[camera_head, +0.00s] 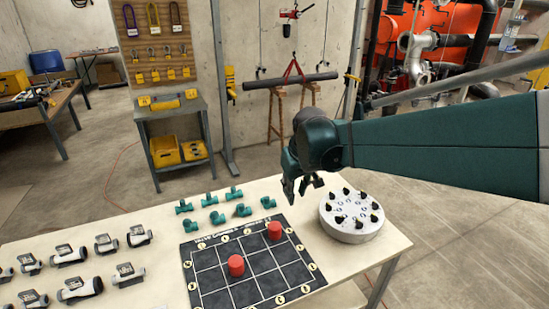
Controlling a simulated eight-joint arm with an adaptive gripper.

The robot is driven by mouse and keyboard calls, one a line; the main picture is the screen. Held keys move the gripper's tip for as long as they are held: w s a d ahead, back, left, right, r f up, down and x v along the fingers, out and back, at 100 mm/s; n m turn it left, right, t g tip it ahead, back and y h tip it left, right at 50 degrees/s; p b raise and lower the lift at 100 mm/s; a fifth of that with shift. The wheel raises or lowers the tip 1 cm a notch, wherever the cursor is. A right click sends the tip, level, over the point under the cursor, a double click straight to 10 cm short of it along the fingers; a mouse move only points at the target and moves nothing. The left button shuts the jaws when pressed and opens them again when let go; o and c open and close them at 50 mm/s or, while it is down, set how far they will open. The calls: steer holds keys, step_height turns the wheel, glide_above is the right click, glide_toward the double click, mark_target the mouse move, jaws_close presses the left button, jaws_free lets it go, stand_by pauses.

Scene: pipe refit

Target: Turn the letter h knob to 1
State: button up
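A round white dial base (345,232) sits at the right end of the table. Several black knobs stand in a ring on its top, with small pale marks between them. The letters and numbers are too small to read, so I cannot tell which knob is h or where it points. My gripper (303,193) hangs above the table's far edge, to the left of the dial base and apart from it. Its fingers point down, spread and empty.
A black grid mat (208,281) with two red cylinders (236,265) lies left of the base. Several teal pipe fittings (217,217) stand behind the mat. Several grey-white fittings (80,289) fill the table's left part. A narrow bare strip separates mat and base.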

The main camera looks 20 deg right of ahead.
steer(key=w+d+f+g+p, duration=0.2)
steer(key=w+d+p, duration=0.4)
steer(key=w+d, duration=0.45)
steer(key=g+p, duration=0.2)
steer(key=p, duration=0.4)
glide_toward(333, 193)
steer(key=shift+d+f+y, duration=0.1)
steer(key=shift+f+y, duration=0.05)
steer(key=shift+y, duration=0.25)
steer(key=shift+s+d+f, duration=0.1)
steer(key=shift+d+f, duration=0.1)
steer(key=shift+f, duration=0.05)
steer(key=shift+f, duration=3.9)
jaws_close()
